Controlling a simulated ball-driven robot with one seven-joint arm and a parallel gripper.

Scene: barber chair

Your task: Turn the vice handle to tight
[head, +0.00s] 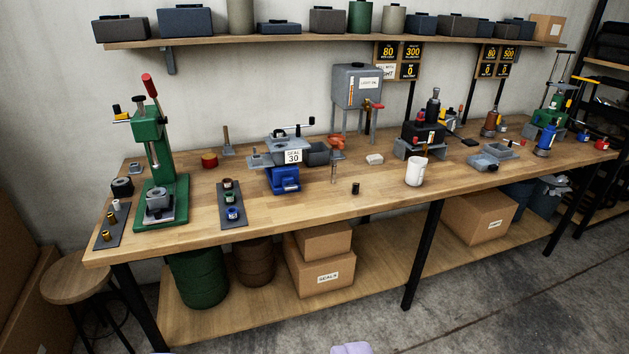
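A device with a blue base (285,180) and grey jaw-like upper parts (262,158) stands near the front of the wooden bench, left of the picture's middle. It looks like the vice and bears a white label reading SEAL 30. A thin dark crank handle (297,128) with a black knob lies roughly level across its top. I cannot tell how tight it is. A small pale lilac piece (352,349) at the bottom edge seems to be my gripper's top, far from the bench. Its fingers do not show.
The bench (340,206) also holds a green press (160,190) at left, a dark mat (232,213) with small parts, a white cup (415,171) and a grey tank (357,86) on legs. A stool (78,284) stands at left. The concrete floor (470,305) at right is clear.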

